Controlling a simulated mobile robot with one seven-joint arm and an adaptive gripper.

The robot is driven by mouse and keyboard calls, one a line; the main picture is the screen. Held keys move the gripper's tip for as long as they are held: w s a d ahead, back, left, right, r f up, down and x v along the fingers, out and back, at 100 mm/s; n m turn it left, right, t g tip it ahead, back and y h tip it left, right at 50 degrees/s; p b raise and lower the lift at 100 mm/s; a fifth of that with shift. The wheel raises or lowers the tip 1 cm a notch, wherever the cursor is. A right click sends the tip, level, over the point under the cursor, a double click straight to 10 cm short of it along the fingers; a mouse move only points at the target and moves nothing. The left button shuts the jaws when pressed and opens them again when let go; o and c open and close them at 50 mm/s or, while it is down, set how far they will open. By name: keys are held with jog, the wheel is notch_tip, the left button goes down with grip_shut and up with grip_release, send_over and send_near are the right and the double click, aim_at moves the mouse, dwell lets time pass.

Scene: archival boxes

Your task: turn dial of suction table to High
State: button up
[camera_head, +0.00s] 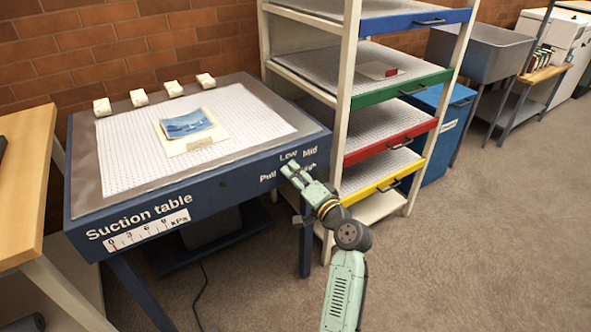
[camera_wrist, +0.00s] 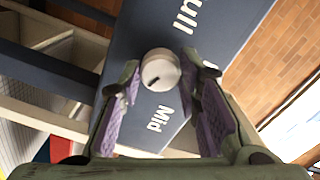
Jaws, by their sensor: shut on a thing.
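The blue suction table (camera_head: 200,197) stands at the left in the head view, with a pressure scale (camera_head: 148,230) on its front. My gripper (camera_head: 290,170) is at this end and hides the dial there. In the wrist view, the round pale dial (camera_wrist: 161,68) sits between the purple-padded fingers of my gripper (camera_wrist: 165,90), which is shut on it. A dark mark on the dial points lower left. The word Mid is below it; I cannot tell which label the mark meets.
A rack with coloured drawers (camera_head: 385,140) stands close to the right of my gripper. A wooden table (camera_head: 22,185) is at the left. Open floor lies at the lower right.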

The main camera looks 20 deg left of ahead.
jog(key=shift+m+p, duration=0.5)
jog(key=shift+m, duration=0.3)
jog(key=o, duration=1.1)
jog(key=shift+o, duration=0.2)
jog(key=v, duration=1.2)
